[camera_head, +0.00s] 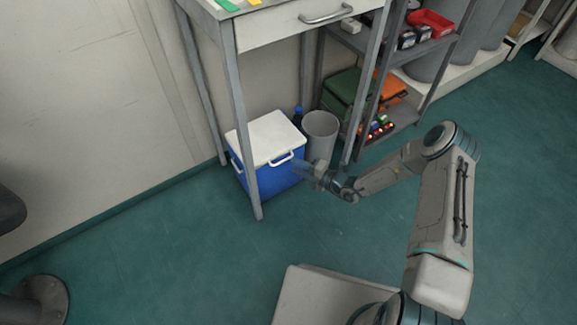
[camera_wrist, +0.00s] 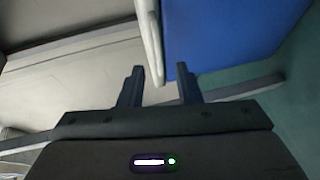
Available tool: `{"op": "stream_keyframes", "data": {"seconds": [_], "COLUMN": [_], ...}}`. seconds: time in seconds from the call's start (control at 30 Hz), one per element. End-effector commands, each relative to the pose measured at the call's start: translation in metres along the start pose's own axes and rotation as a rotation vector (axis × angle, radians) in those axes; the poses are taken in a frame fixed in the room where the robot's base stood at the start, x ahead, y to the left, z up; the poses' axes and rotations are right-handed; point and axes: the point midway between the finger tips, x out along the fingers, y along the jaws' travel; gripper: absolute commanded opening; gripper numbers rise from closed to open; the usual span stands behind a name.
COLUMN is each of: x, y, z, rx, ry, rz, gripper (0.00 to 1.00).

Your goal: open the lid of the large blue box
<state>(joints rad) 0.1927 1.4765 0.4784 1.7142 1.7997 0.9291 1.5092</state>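The large blue box (camera_head: 272,182) stands on the floor under the table, with its white lid (camera_head: 266,136) lying closed on top. A white handle (camera_head: 281,160) shows at its front. My gripper (camera_head: 303,168) is at the box's right front side, close to the handle side. In the wrist view my gripper (camera_wrist: 160,86) has its two dark fingers apart. A white strip of the lid or handle (camera_wrist: 150,40) reaches toward the gap between them, beside the blue wall (camera_wrist: 215,35). I cannot tell whether a finger touches it.
A table leg (camera_head: 243,150) stands just in front of the box, and the drawer table (camera_head: 285,22) overhangs it. A grey bin (camera_head: 320,132) and a dark blue bottle (camera_head: 298,116) stand beside the box. A shelf rack (camera_head: 400,118) is to the right. The floor in front is clear.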

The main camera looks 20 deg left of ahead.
Motion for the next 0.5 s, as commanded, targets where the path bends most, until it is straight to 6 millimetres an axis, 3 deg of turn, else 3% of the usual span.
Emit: {"op": "stream_keyframes", "data": {"seconds": [0.2,0.5], "x": [0.033,0.043], "y": [-0.002,0.001], "z": [0.0,0.0], "rx": [-0.003,-0.001], "ry": [0.0,-0.001], "rz": [0.0,0.0], "gripper": [0.31,0.31]}}
